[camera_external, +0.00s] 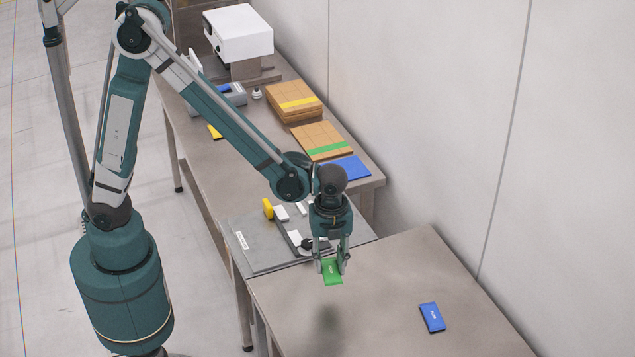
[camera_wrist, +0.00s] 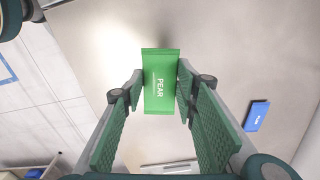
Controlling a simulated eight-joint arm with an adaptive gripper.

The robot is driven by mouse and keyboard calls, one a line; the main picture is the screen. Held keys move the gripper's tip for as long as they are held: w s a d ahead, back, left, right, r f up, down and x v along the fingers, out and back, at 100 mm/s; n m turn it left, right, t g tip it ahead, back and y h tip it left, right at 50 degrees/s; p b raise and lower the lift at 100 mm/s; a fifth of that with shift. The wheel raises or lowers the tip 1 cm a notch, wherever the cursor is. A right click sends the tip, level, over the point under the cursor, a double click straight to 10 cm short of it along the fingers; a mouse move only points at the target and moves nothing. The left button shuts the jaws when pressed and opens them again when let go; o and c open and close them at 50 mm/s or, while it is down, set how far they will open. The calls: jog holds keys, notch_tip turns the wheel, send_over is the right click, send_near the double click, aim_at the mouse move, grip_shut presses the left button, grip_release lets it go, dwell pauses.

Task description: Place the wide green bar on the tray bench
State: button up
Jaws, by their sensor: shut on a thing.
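The wide green bar (camera_external: 332,272) is held between the fingers of my gripper (camera_external: 332,262). In the wrist view the bar (camera_wrist: 160,82) carries the word PEAR, and my gripper (camera_wrist: 159,92) has one finger on each long side of it. The bar is above the near bench (camera_external: 380,290), with a dark shadow on the surface below it. I cannot tell the exact height.
A blue bar (camera_external: 432,317) lies on the near bench to the right; it also shows in the wrist view (camera_wrist: 256,115). The far bench holds cardboard boxes (camera_external: 295,101), a blue flat piece (camera_external: 345,168) and a white machine (camera_external: 238,33). A wall runs along the right. The near bench's middle is clear.

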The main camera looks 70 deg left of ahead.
jog(key=w+a+m, duration=0.1)
jog(key=w+a, duration=0.2)
jog(key=a, duration=0.5)
jog(key=w+a, duration=0.4)
jog(key=a, duration=0.3)
jog(key=m, duration=0.5)
send_over(265, 181)
jog(key=shift+f+p, duration=0.35)
jog(key=shift+f, duration=0.5)
jog(key=shift+f, duration=0.15)
jog(key=shift+f+b, duration=0.35)
jog(key=shift+f, duration=2.65)
jog(key=shift+f, duration=1.85)
jog(key=shift+f+b, duration=0.2)
jog(key=shift+b, duration=0.2)
